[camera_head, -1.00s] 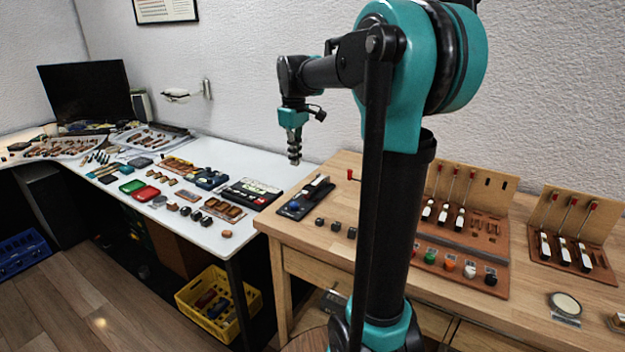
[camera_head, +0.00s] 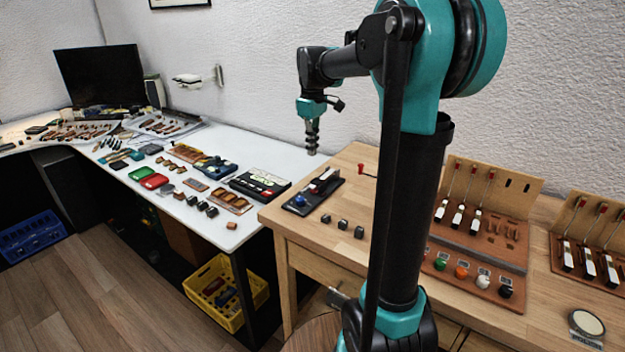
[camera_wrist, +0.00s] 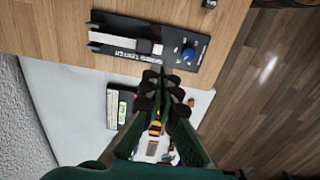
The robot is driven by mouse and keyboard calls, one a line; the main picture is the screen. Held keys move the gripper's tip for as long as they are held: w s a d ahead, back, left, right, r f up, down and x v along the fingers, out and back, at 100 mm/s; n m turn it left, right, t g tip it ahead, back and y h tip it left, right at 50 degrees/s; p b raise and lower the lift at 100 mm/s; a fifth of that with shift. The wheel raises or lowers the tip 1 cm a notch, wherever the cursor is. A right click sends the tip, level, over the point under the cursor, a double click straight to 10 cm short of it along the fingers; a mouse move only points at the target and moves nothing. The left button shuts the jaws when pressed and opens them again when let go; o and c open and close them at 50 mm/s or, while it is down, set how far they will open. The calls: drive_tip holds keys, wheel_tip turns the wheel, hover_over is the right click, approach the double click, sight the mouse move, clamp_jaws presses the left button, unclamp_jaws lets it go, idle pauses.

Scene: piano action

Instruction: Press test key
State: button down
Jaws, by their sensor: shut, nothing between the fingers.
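A black tester (camera_head: 312,193) lies on the wooden bench, near its left end. It also shows in the wrist view (camera_wrist: 120,44), with lettering on its face, a pale bar-shaped key (camera_wrist: 122,42) along it and a round blue button (camera_wrist: 188,54) at one end. In the head view the blue button (camera_head: 299,200) is at the near end. My gripper (camera_head: 312,150) points down, raised above the tester's far side. In the wrist view my fingertips (camera_wrist: 163,76) are together and empty, overlapping the tester's lower edge. No contact is visible.
Dark small blocks (camera_head: 342,224) lie right of the tester. A red-knobbed crank (camera_head: 362,168) stands behind. Wooden racks (camera_head: 480,212) with white-and-red parts are further right. A white table (camera_head: 232,222) with many small parts adjoins at left.

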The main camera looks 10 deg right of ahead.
sight(312, 187)
wheel_tip(312, 187, down, 11)
drive_tip(key=shift+f, duration=0.1)
idle(0.3)
drive_tip(key=shift+f, duration=0.1)
drive_tip(key=shift+f, duration=0.45)
drive_tip(key=shift+r, duration=0.85)
drive_tip(key=shift+a, duration=0.1)
wheel_tip(312, 187, up, 14)
idle(0.4)
drive_tip(key=shift+s, duration=0.1)
idle(0.5)
